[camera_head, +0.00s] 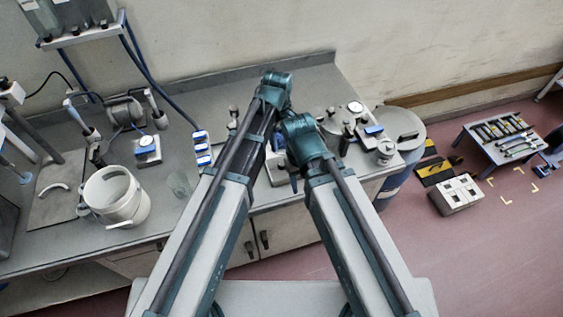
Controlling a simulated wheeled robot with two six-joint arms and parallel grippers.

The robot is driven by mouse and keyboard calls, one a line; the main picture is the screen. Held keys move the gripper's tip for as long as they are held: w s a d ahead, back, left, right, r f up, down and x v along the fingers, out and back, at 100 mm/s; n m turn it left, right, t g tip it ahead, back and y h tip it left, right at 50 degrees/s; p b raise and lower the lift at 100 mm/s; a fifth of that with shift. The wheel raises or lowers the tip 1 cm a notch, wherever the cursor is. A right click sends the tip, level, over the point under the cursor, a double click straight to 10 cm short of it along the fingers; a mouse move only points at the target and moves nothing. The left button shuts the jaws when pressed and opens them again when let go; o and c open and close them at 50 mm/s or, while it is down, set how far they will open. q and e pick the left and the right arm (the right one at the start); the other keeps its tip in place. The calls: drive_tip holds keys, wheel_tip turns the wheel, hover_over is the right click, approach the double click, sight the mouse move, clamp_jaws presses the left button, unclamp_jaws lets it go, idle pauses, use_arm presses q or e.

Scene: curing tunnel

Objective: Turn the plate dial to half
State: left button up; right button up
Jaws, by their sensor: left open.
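I cannot pick out the plate dial for certain. A round grey plate (322,117) lies on the bench behind my arms, and its front part is covered by my right arm. A small pale box (273,160) shows partly between my arms. My left gripper (284,175) seems to be in that gap, low over the bench front; it is open, and its fingers are small and partly hidden. I cannot tell whether it touches the box. My right arm's joint is in front of the bench, and its gripper does not show.
A white pot (117,197) and a blue-white power strip (201,149) are on the bench at left. A can (385,152) stands near the right end. A barrel (401,126) is beside the bench. A low table (478,141) holds tools; floor at lower right is clear.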

sight(282, 163)
use_arm(q)
drive_tip(key=f+b, duration=0.8)
drive_tip(key=f, duration=0.1)
drive_tip(key=f+b, duration=0.4)
drive_tip(key=shift+w+d+f+b, duration=0.15)
drive_tip(key=shift+w+f+b, duration=0.1)
drive_tip(key=shift+b, duration=0.15)
drive_tip(key=shift+r, duration=0.15)
clamp_jaws()
